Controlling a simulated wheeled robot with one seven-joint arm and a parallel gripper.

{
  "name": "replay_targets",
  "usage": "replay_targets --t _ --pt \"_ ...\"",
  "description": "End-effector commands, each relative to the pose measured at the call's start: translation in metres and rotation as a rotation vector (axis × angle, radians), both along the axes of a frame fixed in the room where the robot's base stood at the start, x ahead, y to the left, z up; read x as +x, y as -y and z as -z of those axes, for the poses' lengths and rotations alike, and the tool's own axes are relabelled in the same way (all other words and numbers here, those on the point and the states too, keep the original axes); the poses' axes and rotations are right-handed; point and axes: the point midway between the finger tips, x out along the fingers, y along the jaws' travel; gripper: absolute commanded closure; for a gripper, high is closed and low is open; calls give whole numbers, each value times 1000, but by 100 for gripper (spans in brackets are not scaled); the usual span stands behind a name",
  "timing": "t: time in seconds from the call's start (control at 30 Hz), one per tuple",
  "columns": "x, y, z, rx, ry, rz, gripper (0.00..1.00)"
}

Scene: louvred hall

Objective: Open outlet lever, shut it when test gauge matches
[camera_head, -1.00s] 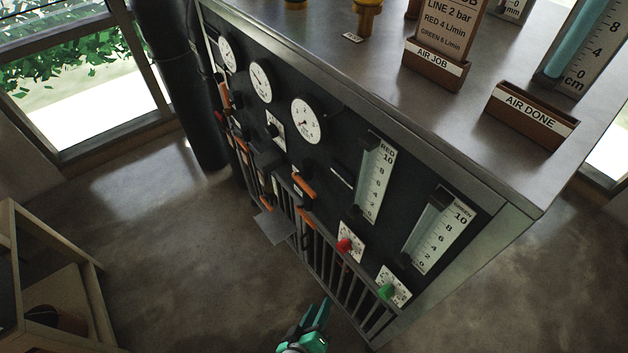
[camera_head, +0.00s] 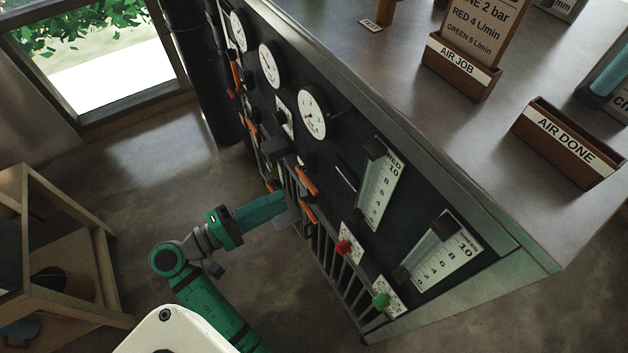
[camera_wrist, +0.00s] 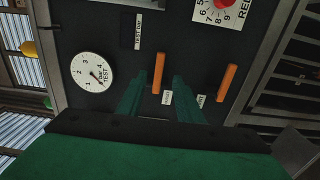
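In the wrist view, two orange levers stand on the dark panel, a nearer one (camera_wrist: 158,72) and another to its right (camera_wrist: 227,82). Their small white labels are too blurred to read, so I cannot tell which is the outlet lever. The round white test gauge (camera_wrist: 92,73) is left of them, with a dark needle; its exact reading is unclear. My gripper (camera_wrist: 156,88) is open and empty, its green fingers on either side of the left lever in the picture; contact is not visible. In the head view my gripper (camera_head: 280,202) reaches the panel beside the orange levers (camera_head: 307,181).
Red (camera_head: 343,247) and green (camera_head: 380,300) knobs sit low on the panel below two scaled tubes. An AIR JOB holder (camera_head: 460,70) and an AIR DONE tray (camera_head: 566,143) stand on top. A wooden shelf (camera_head: 60,230) stands at left. Vertical bars line the lower front.

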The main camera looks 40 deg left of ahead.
Motion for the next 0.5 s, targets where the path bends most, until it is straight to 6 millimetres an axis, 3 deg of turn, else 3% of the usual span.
replay_targets --t 0.17,0.5 --pt "9 4 -1 0 2 6 67" --pt "45 19 0 0 1 5 67"
